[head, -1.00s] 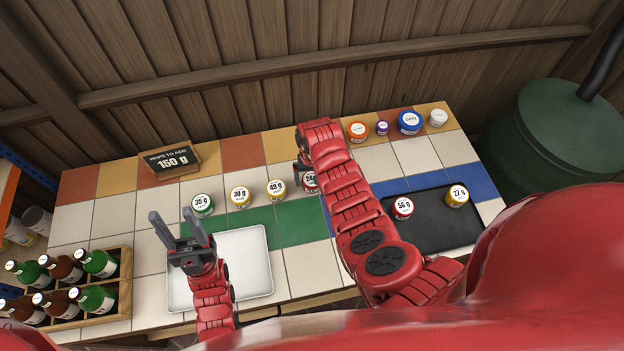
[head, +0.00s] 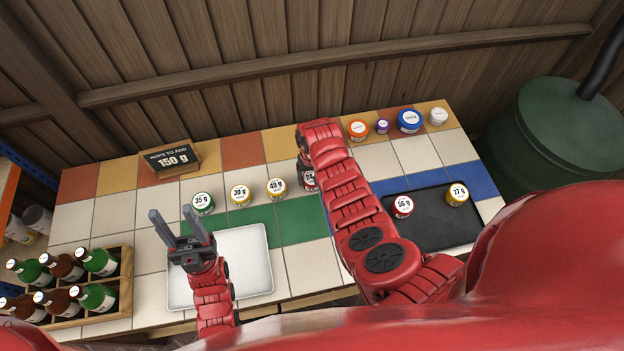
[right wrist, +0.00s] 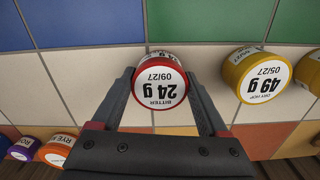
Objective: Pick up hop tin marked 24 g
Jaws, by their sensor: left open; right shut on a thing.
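The red hop tin marked 24 g (right wrist: 160,84) sits between the fingers of my right gripper (right wrist: 163,100) in the right wrist view, label upside down there. The right gripper is shut on it. In the head view my right arm covers most of this tin, and only a part of its top (head: 309,178) shows beside the wrist. My left gripper (head: 180,228) is open and empty above the white tray (head: 255,262).
Tins marked 35 g (head: 203,203), 30 g (head: 240,196) and 49 g (head: 276,188) stand to the left. A black tray (head: 440,228) holds tins marked 56 g (head: 402,206) and 27 g (head: 457,194). A bottle crate (head: 124,285) stands at left; a sign (head: 170,160) reads 150 g.

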